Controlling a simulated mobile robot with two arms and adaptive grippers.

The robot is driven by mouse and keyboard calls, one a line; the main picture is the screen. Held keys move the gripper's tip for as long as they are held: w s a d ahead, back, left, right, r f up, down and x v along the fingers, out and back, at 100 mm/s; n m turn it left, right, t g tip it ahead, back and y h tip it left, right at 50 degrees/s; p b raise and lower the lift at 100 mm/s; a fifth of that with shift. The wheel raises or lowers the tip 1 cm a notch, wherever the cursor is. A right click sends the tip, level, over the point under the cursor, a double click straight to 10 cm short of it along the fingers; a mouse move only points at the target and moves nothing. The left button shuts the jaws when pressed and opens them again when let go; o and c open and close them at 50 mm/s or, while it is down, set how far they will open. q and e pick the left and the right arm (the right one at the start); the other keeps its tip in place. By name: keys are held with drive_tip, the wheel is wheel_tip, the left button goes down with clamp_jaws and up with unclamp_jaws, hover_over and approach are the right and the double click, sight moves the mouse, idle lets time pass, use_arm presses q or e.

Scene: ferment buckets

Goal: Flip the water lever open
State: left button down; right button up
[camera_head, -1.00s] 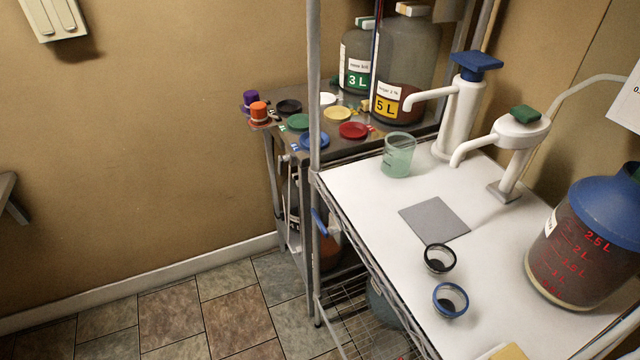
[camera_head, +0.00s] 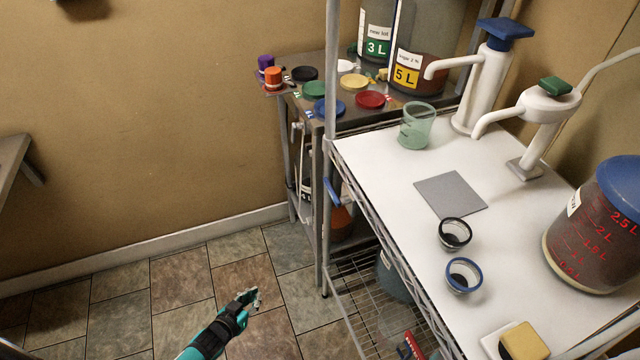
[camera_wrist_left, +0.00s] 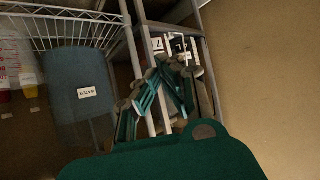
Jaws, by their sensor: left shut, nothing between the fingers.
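A blue lever-like handle (camera_head: 333,191) sticks out at the left side of the wire rack, just below the white worktop. I cannot tell from here how far it is turned. My left gripper (camera_head: 252,294) is low in the head view, over the floor tiles, left of the rack and apart from the handle. In the left wrist view its fingers (camera_wrist_left: 165,70) come together and hold nothing. A blue-grey container (camera_wrist_left: 76,92) with a small white label, hard to read, stands at the left there. The handle does not show clearly in that view. My right gripper is not in view.
The white worktop (camera_head: 385,168) carries a green beaker (camera_head: 417,128), two white pumps, a grey plate (camera_head: 450,193), two small ringed cups and a large jar (camera_head: 600,225). Coloured lids lie on the metal shelf behind. A metal post (camera_head: 331,120) stands beside the handle. The floor at left is clear.

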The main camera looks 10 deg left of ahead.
use_arm(q)
drive_tip(key=w+d+r+m+t+h, duration=0.1)
drive_tip(key=w+r+t+h, duration=0.1)
drive_tip(key=w+r, duration=0.45)
drive_tip(key=w+d+r+m+t+h, duration=0.1)
drive_tip(key=w+r+t+h, duration=0.2)
drive_tip(key=r, duration=0.7)
drive_tip(key=d+r+m+g+h, duration=0.1)
drive_tip(key=d+r+m+h, duration=0.1)
drive_tip(key=r, duration=0.4)
drive_tip(key=d+r+m+g+h+b, duration=0.1)
drive_tip(key=d+r+m+g+h, duration=0.1)
drive_tip(key=r+h, duration=0.3)
drive_tip(key=d+r+m+g+h, duration=0.1)
drive_tip(key=d+r+m+h, duration=0.1)
drive_tip(key=r, duration=0.7)
drive_tip(key=shift+w+m+h+b, duration=0.4)
drive_tip(key=shift+m+h, duration=0.4)
drive_tip(key=shift+h, duration=0.2)
drive_tip(key=shift+r, duration=0.1)
